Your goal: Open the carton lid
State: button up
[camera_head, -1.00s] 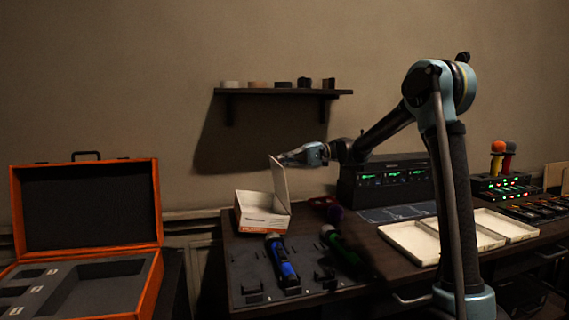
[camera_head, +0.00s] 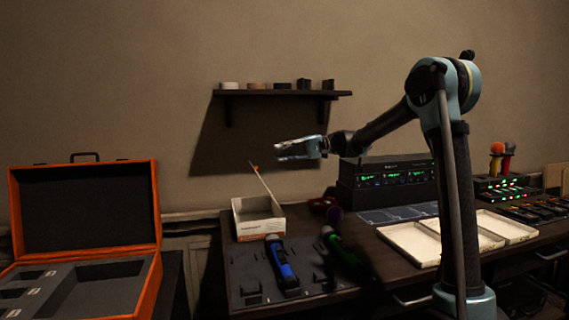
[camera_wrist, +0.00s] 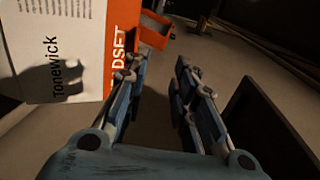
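The white carton (camera_head: 258,228) with orange print stands at the back left of the desk. Its lid (camera_head: 268,185) rises from the right edge, raised, with its top tilted left over the box; the inside is partly exposed. My gripper (camera_head: 278,149) is above and right of the lid, fingers pointing left, open and apart from the lid. In the wrist view, the gripper's fingers (camera_wrist: 157,80) are spread with nothing between them. A white, orange-edged carton face (camera_wrist: 62,45) printed "Tonewick" lies left of them; I cannot tell which panel it is.
A grey foam mat (camera_head: 250,265) with a blue microphone (camera_head: 281,263) and a green one (camera_head: 342,252) lies before the carton. A shelf (camera_head: 283,93) hangs above my gripper. An orange case (camera_head: 158,205) stands left; a rack unit (camera_head: 385,178) stands right.

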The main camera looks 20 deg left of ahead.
notch_tip(320, 180, up, 6)
jog(key=shift+r, duration=0.25)
